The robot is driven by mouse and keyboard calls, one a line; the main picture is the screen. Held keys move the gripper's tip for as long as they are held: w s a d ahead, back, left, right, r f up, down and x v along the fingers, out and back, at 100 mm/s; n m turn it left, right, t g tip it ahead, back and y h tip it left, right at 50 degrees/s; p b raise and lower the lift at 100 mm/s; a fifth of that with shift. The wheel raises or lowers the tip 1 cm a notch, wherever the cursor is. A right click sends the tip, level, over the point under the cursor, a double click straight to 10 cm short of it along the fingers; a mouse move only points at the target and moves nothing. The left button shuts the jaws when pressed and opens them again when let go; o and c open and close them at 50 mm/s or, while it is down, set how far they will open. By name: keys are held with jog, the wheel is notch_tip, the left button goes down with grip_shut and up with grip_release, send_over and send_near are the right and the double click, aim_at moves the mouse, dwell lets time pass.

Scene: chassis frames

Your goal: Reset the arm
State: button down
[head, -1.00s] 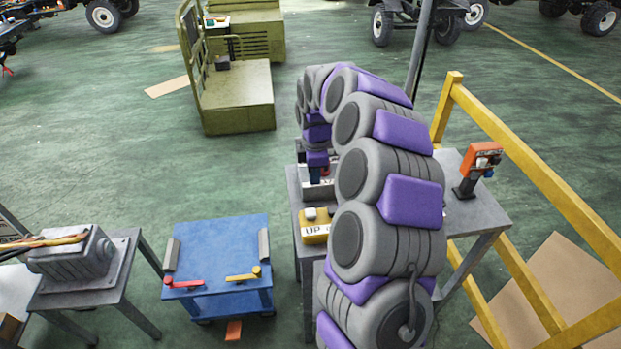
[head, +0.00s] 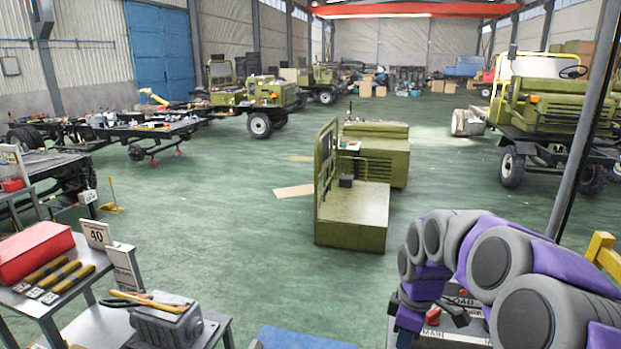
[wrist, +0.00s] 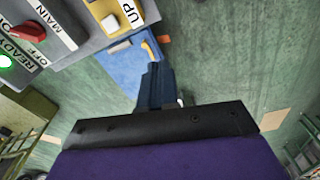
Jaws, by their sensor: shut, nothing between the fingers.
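My purple and grey arm curls over at the lower right of the head view. Its blue end with my gripper (head: 408,322) points down beside a grey control panel (head: 455,318), partly hidden by the arm. In the wrist view my gripper (wrist: 158,72) shows as narrow blue fingers, shut and empty. Beyond them lies the blue table top (wrist: 118,68). The control panel (wrist: 72,18) with a red switch (wrist: 27,33), a green light (wrist: 6,62) and a yellow UP box (wrist: 118,14) is at the upper left, apart from the fingers.
A grey bench (head: 200,335) with a metal part (head: 165,322) stands at lower left, near a table with a red box (head: 32,252). A green vehicle body (head: 352,215) stands mid-floor. A post (head: 585,130) and yellow rail (head: 602,250) are at right.

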jog(key=s+a+r+m, duration=0.1)
jog(key=s+a+m, duration=0.15)
jog(key=s, duration=0.35)
jog(key=s+a+r+m, duration=0.2)
jog(key=s+a, duration=0.2)
jog(key=s, duration=0.3)
jog(key=s+a+f+m+g, duration=0.1)
jog(key=s+f+m, duration=0.2)
jog(key=s, duration=1.5)
jog(key=m, duration=0.4)
jog(key=shift+s+m+g+h, duration=0.3)
jog(key=shift+m+g, duration=0.05)
jog(key=shift+g, duration=0.05)
jog(key=shift+d, duration=0.25)
jog(key=shift+a, duration=0.15)
